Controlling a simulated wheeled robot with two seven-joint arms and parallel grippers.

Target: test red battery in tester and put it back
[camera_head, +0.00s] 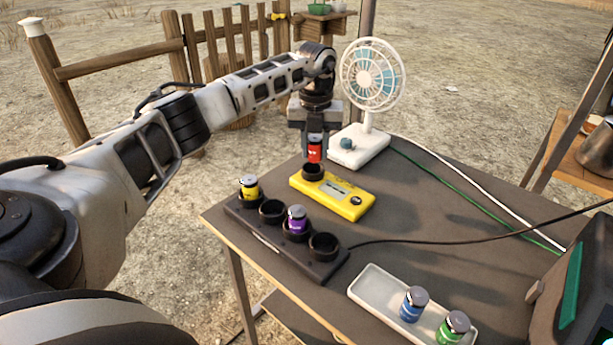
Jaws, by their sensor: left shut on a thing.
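The red battery (315,150) is upright in my left gripper (315,140), whose jaws are shut on it. It is just above the round black socket (313,172) of the yellow tester (343,203); I cannot tell whether its lower end touches the socket. The tester has a small display and lies on the table. In front of it is a black holder (270,240) with several round cups. A yellow battery (249,188) and a purple battery (297,219) stand in two cups, and two other cups are empty. My right gripper is not in view.
A white fan (372,80) stands behind the tester, close to my left gripper. A white tray (375,292) with a blue battery (413,303) and a green battery (453,327) lies at the front. Cables cross the table (430,215) to the right. A dark device (565,300) is at right.

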